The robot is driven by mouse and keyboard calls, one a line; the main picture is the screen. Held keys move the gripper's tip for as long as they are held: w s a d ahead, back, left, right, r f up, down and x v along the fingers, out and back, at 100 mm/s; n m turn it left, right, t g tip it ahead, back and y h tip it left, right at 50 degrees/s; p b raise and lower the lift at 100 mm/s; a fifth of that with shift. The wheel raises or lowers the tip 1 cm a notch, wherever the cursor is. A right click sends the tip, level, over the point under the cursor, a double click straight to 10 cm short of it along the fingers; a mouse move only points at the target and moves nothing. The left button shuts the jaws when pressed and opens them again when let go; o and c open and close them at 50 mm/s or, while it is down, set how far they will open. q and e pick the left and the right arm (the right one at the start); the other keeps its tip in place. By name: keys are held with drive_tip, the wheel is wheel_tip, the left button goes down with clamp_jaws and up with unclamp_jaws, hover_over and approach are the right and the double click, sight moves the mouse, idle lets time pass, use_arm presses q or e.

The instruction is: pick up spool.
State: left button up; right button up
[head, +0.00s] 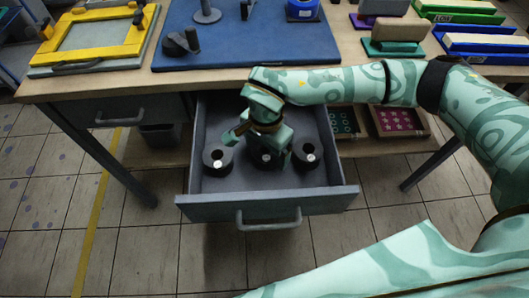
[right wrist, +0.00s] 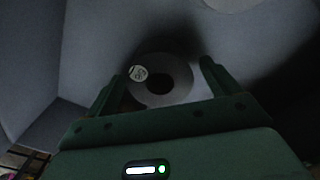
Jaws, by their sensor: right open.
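Three dark spools stand in the open grey drawer (head: 300,208): a left spool (head: 217,160), a middle spool (head: 264,162) and a right spool (head: 304,155). Each shows a small pale mark on top. My right gripper (head: 262,142) is open and points down into the drawer over the middle spool, partly hiding it. In the right wrist view a round spool (right wrist: 150,92) with a dark centre hole and a white label lies between the spread fingers of the gripper (right wrist: 162,73). Contact cannot be told. My left gripper is not in view.
The drawer's walls surround the spools, with its handle (head: 268,223) at the front. Above is a wooden table (head: 130,80) with a blue mat (head: 240,50) and a yellow frame (head: 97,38). Trays (head: 400,121) lie on the shelf at right.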

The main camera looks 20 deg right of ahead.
drive_tip(key=shift+f, duration=0.4)
drive_tip(key=shift+r, duration=0.15)
drive_tip(key=shift+c, duration=0.3)
drive_tip(key=c, duration=1)
wheel_tip(320, 180, up, 10)
drive_tip(key=p, duration=0.3)
drive_tip(key=shift+p, duration=0.3)
